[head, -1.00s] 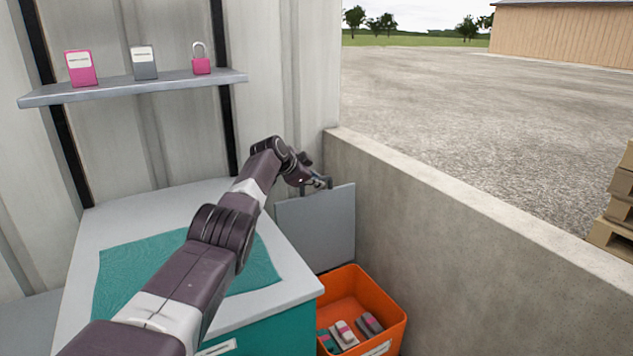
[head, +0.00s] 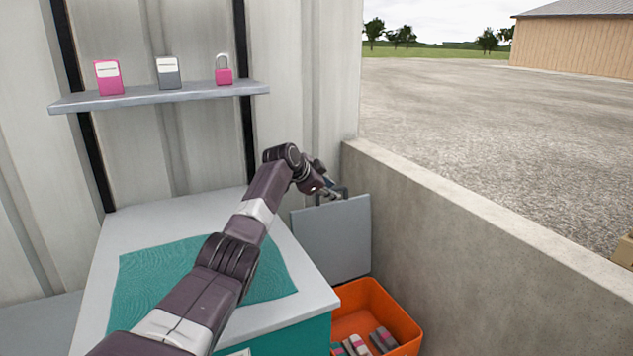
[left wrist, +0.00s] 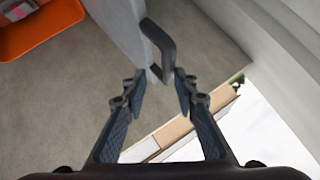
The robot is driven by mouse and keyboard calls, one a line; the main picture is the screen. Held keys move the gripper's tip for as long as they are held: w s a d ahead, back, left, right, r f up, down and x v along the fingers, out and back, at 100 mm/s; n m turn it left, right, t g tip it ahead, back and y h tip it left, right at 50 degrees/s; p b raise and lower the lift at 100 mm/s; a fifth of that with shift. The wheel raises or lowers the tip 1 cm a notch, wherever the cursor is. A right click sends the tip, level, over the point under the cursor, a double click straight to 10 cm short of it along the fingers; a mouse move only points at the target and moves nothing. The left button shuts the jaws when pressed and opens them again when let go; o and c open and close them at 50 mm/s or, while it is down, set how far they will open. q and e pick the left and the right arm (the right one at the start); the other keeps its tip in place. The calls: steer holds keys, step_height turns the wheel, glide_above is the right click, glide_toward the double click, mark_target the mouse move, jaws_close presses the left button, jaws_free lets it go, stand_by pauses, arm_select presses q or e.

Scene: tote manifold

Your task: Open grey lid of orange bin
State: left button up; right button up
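The orange bin (head: 409,326) stands on the floor between the cabinet and the low concrete wall. Its grey lid (head: 333,240) is raised, standing roughly upright at the bin's far side. The lid also shows in the left wrist view (left wrist: 116,28). Its dark handle (left wrist: 163,48) is at the top edge. My left gripper (head: 334,192) is at the handle. In the left wrist view my left gripper (left wrist: 160,78) has its fingers spread, with the handle's end between or just ahead of the tips. I cannot tell whether they touch. My right gripper is out of view.
A cabinet with a white top (head: 150,218) and teal mat (head: 150,275) is beside the bin, under my left arm. A wall shelf (head: 160,97) holds two boxes and a padlock. The concrete wall (head: 470,260) borders the bin's right. Several small items (head: 382,340) lie inside the bin.

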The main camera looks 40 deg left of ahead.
arm_select(q)
steer(key=v, duration=0.9)
steer(key=shift+s, duration=0.15)
steer(key=shift+r, duration=0.1)
